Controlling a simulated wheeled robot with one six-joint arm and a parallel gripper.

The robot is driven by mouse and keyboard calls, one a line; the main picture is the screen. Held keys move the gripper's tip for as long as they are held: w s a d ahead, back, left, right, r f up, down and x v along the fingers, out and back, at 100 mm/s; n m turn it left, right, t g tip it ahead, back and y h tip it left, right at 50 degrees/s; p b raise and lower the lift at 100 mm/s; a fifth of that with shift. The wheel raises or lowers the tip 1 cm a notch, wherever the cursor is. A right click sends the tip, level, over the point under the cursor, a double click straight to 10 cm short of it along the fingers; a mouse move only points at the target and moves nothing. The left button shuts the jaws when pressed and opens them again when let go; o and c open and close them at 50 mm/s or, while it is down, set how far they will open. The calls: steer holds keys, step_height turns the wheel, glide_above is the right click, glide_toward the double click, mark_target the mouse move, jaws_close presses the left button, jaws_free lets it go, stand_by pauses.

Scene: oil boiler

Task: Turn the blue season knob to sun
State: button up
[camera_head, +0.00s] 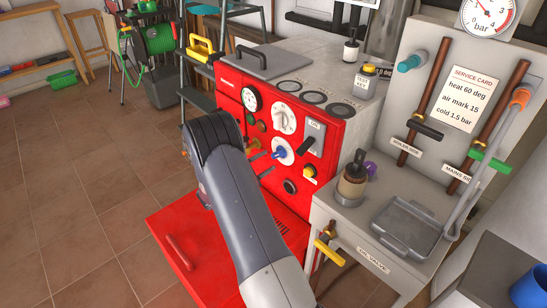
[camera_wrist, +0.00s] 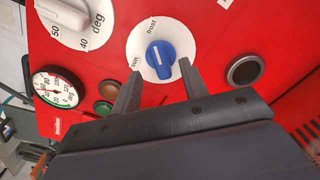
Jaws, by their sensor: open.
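The blue season knob (camera_wrist: 160,62) sits on a round white dial (camera_wrist: 135,48) on the red boiler front. The dial carries the word "frost" at its top and "sun" at its left in the wrist view. The white mark on the knob points roughly up, toward the "frost" side. The knob also shows in the head view (camera_head: 280,153). My gripper (camera_wrist: 157,72) is open, with its two fingertips spread to the left and right of the knob's lower part. I cannot tell whether they touch anything. In the head view my arm mostly hides the gripper.
A white degree knob (camera_wrist: 64,14), a round gauge (camera_wrist: 56,90) and green and brown buttons (camera_wrist: 105,92) lie left of the dial. A dark round fitting (camera_wrist: 244,70) is at its right. An open red door (camera_head: 180,250) stands low in front of the boiler.

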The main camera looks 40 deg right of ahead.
mark_target(276, 156)
steer(key=shift+w+d, duration=0.2)
steer(key=shift+d, duration=2.05)
jaws_close()
